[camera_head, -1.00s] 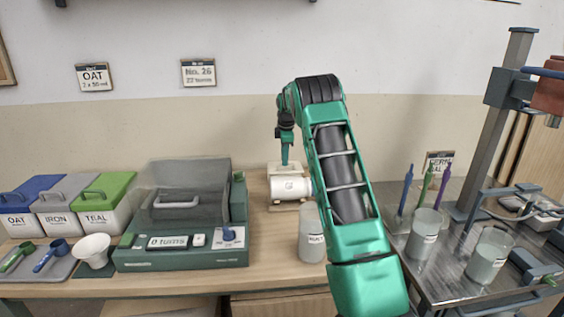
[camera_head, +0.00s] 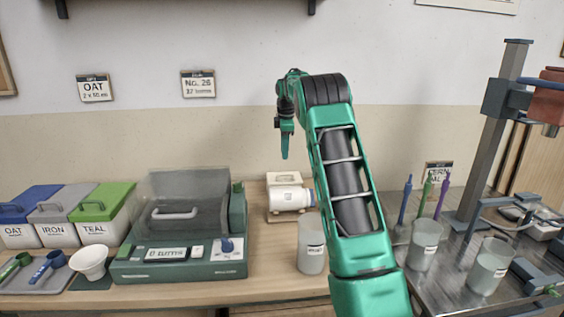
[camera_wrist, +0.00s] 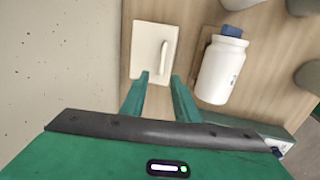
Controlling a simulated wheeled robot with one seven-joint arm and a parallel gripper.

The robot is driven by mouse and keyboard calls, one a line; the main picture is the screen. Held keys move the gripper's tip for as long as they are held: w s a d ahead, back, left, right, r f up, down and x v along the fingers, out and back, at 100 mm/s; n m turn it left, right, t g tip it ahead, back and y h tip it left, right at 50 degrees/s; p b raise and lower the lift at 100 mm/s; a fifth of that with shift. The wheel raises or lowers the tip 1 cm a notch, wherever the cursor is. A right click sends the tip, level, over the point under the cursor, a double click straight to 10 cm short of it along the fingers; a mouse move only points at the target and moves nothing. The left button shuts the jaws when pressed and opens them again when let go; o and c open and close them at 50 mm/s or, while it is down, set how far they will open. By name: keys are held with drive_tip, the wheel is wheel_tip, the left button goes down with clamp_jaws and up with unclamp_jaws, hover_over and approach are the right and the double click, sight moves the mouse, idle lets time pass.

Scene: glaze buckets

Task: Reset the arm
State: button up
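My green gripper (camera_head: 285,145) hangs pointing down above the back of the bench, near the wall. In the wrist view my gripper (camera_wrist: 160,84) shows its two fingers spread apart with nothing between them. Beyond the fingertips lies a pale block with a raised handle (camera_wrist: 152,52), apart from them. A white jar with a blue cap (camera_wrist: 222,68) lies to the right of the fingers; in the head view the white jar (camera_head: 291,198) lies on its side on the bench. My arm hides part of the bench to the right of the jar.
A clear beaker (camera_head: 311,243) stands in front of the jar, close to my arm. A green scale box with a grey lid (camera_head: 185,225) and labelled bins (camera_head: 105,215) stand left. Cups (camera_head: 424,245), brushes and a stand (camera_head: 490,150) occupy the right table.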

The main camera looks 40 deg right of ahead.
drive_tip(key=shift+s+r, duration=0.1)
drive_tip(key=shift+r, duration=0.5)
drive_tip(key=shift+a, duration=0.1)
drive_tip(key=s+a+r+m, duration=0.3)
drive_tip(key=s+a+m, duration=0.2)
drive_tip(key=s, duration=0.6)
drive_tip(key=s+a+r+m, duration=0.35)
drive_tip(key=s+a, duration=0.25)
drive_tip(key=s, duration=0.6)
drive_tip(key=s+a+f+m, duration=0.3)
drive_tip(key=s+a, duration=0.1)
drive_tip(key=s, duration=0.6)
drive_tip(key=s+a+f+m+g+y, duration=0.1)
drive_tip(key=s+a+f+m, duration=0.2)
drive_tip(key=s, duration=0.7)
drive_tip(key=s+a+f+m+g, duration=0.1)
drive_tip(key=s+a+f+m, duration=0.3)
drive_tip(key=s, duration=0.6)
drive_tip(key=shift+s+a+f, duration=0.35)
drive_tip(key=shift+a+f, duration=0.2)
drive_tip(key=shift+f, duration=0.1)
